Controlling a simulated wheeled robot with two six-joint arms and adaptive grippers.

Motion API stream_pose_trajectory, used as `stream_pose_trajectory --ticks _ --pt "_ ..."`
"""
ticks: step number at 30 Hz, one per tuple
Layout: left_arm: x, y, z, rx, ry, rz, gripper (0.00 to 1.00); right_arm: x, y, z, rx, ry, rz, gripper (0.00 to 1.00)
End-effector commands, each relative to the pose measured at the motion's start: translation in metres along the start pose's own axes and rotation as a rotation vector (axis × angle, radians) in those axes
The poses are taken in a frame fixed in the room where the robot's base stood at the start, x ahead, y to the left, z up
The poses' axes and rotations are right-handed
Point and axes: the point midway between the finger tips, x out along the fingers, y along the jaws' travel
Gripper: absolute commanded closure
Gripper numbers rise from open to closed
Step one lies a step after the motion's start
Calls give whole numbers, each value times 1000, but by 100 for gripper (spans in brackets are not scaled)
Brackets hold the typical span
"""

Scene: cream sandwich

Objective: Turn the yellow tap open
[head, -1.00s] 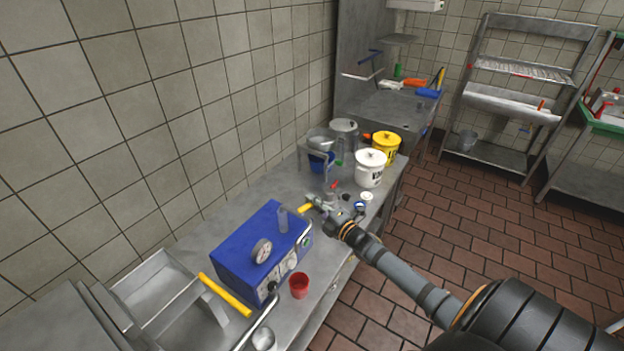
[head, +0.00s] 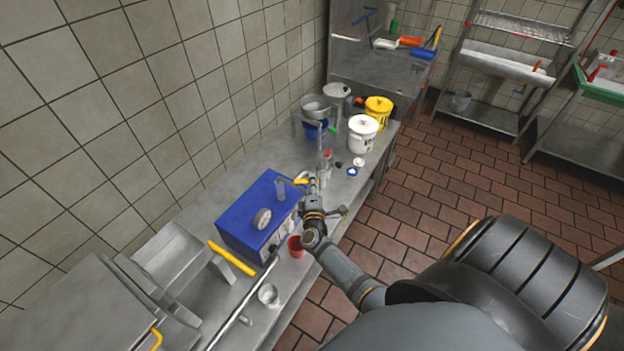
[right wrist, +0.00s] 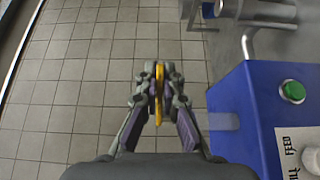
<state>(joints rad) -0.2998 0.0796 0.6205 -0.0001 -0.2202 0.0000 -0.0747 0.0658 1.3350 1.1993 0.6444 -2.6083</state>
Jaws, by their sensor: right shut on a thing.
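A small yellow handle (head: 300,181), which looks like the tap's, shows beside the back right corner of the blue machine. In the right wrist view the yellow handle (right wrist: 159,75) is seen nearly edge-on, upright in the picture, between the fingertips. My right gripper (head: 313,184) reaches over the counter to it and is shut on it. The fingers of the right gripper (right wrist: 159,92) close on both sides of the handle and hide part of it. The tap's body is mostly hidden, and I cannot tell how far it is turned. My left gripper is not in view.
The blue machine (head: 245,218) with a gauge stands close beside my right gripper; its green button (right wrist: 293,91) shows in the wrist view. A red cup (head: 295,247) stands in front. White (head: 362,135) and yellow (head: 379,111) buckets stand farther back. The tiled wall (head: 110,120) is at left.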

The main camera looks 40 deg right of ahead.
Motion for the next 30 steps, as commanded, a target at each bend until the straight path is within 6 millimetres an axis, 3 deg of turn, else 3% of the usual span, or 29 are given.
stream_pose_trajectory --ticks 19,25,30 --pt "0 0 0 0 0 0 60 -3 -2 0 -2 -50 -5 100" --pt "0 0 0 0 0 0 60 -3 -2 0 -1 -50 -4 71" --pt "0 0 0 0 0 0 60 -3 -3 0 -1 -49 -6 71"
